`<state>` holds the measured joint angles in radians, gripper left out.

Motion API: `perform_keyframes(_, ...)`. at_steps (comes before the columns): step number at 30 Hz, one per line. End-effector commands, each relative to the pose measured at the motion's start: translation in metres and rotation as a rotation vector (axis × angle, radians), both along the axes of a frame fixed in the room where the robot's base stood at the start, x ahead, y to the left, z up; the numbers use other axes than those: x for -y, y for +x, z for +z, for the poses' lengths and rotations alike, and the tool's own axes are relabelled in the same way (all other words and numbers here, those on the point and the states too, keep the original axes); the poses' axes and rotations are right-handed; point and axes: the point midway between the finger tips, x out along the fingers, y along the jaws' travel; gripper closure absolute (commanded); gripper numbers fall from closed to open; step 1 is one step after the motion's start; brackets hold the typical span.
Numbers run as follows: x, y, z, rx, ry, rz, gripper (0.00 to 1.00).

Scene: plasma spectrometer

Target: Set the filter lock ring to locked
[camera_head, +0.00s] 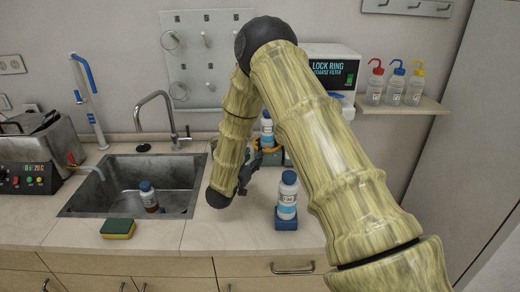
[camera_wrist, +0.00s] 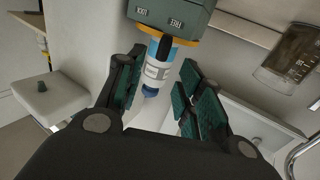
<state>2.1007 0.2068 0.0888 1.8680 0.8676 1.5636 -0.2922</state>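The lock ring (camera_wrist: 183,42) is a yellow-orange band on a green housing (camera_wrist: 180,8) marked LOCK and FREE. A dark lever (camera_wrist: 165,46) on the ring lies nearer FREE. A bottle with a blue cap (camera_wrist: 158,72) stands in the ring, upside down in this view. My gripper (camera_wrist: 163,68) is open, with the lever and bottle showing between its green-padded fingers; contact cannot be told. In the head view, the ring (camera_head: 267,148) and bottle (camera_head: 267,127) are behind my gripper (camera_head: 251,172), partly hidden by my arm.
A second bottle (camera_head: 287,200) stands on a blue block in front of the ring, right of my gripper. A sink (camera_head: 80,200) with a bottle in it and a sponge (camera_head: 117,228) are left. A display unit (camera_head: 333,72) and a shelf with wash bottles (camera_head: 395,88) are behind.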

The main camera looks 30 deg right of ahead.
Motion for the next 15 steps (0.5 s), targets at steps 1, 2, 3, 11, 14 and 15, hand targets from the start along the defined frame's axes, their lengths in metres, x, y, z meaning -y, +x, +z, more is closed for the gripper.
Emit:
perform_keyframes(1,0.009,0.004,0.002,0.0,0.0,-0.003,0.63)
perform_keyframes(2,0.013,0.007,0.002,0.001,0.001,-0.002,0.63)
perform_keyframes(3,0.018,0.01,0.002,0.001,0.001,-0.002,0.63)
perform_keyframes(11,0.043,0.026,0.0,0.0,0.001,0.0,0.63)
perform_keyframes(14,0.048,0.029,0.0,0.0,0.001,0.0,0.63)
perform_keyframes(15,0.049,0.03,0.0,0.0,0.001,0.0,0.63)
